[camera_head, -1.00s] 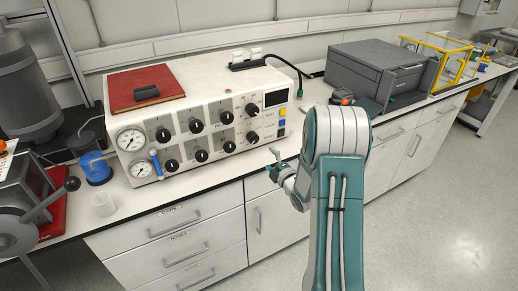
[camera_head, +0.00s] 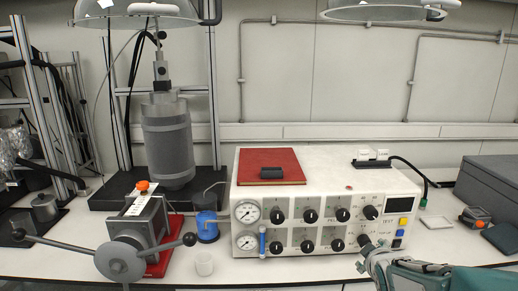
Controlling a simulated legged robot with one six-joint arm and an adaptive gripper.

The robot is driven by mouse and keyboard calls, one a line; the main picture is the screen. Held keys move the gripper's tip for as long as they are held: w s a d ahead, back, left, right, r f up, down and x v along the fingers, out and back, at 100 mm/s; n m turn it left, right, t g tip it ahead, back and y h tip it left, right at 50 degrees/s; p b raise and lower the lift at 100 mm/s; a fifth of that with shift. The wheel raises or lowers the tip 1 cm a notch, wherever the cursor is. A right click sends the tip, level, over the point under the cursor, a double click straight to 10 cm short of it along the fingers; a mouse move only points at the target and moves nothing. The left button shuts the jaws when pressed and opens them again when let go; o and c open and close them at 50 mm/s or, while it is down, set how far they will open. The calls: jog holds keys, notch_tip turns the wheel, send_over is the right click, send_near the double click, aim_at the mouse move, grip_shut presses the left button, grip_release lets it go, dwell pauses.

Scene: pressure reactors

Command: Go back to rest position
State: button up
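My gripper (camera_head: 360,253) is at the lower right, in front of the lower right part of the white control box (camera_head: 400,182). Its two fingertips are spread apart with nothing between them, and they point left. Whether it touches the box's front I cannot tell. My teal and grey arm runs from it to the right edge of the picture. The box front has two gauges, several black knobs, a small dark display and coloured buttons.
A red book (camera_head: 270,160) lies on the box. A dark grey machine (camera_head: 490,185) is at the right.

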jog(key=s+a+r+m+g+y, duration=0.1)
jog(key=s+a+m+g, duration=0.2)
jog(key=s, duration=0.9)
jog(key=s+a+r+m+g+y, duration=0.1)
jog(key=s+a+r+m+g, duration=0.1)
jog(key=s+a, duration=0.6)
jog(key=s+m+g, duration=0.1)
jog(key=s+m, duration=0.1)
jog(key=s, duration=0.3)
jog(key=shift+a+m, duration=0.3)
jog(key=shift+a, duration=0.1)
